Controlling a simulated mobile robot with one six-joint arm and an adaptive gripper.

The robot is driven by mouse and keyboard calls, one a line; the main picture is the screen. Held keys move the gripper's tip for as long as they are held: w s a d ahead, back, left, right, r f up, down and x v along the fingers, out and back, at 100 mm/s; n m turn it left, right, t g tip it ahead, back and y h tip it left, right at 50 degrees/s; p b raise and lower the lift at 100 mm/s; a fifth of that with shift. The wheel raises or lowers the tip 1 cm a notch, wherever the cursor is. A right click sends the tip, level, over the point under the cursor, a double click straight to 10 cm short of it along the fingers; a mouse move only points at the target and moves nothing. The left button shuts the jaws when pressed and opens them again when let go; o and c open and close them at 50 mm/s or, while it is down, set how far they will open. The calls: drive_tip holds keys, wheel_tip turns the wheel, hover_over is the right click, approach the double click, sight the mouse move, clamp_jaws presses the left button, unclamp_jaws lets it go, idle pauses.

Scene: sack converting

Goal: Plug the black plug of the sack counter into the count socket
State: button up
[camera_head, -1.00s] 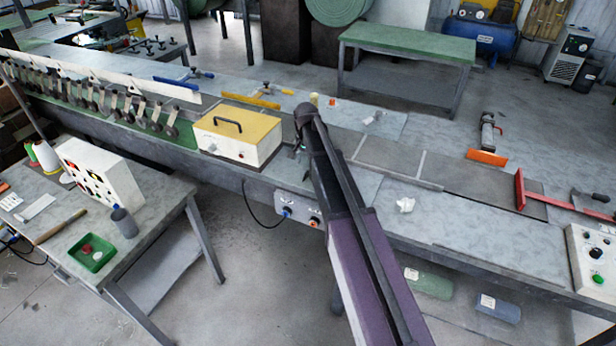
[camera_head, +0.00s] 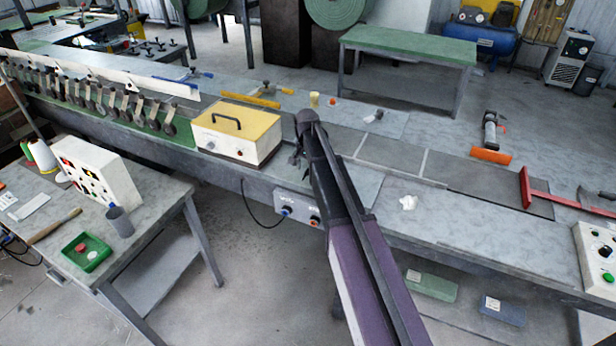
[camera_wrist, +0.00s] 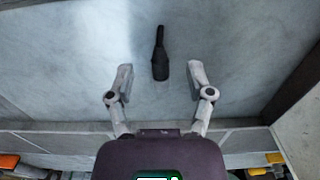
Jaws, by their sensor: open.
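The black plug (camera_wrist: 160,58) lies on a pale grey surface in the wrist view, its thin end pointing away from me. My gripper (camera_wrist: 160,72) is open, with one finger on each side of the plug's thick end and clear gaps between. I cannot tell its height above the plug. In the head view my arm hides most of my gripper (camera_head: 297,158) and the plug. A grey socket box (camera_head: 292,204) with a blue and an orange-red fitting sits on the bench's front side; its labels are too small to read. Which is the count socket cannot be told.
A cream box with yellow lid (camera_head: 238,132) stands left of my gripper. A black cable (camera_head: 250,208) hangs below it towards the blue fitting. A side table (camera_head: 150,215) stands front left, with floor between.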

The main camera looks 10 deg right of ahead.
drive_tip(key=shift+f+b, duration=0.45)
drive_tip(key=shift+f, duration=0.25)
clamp_jaws()
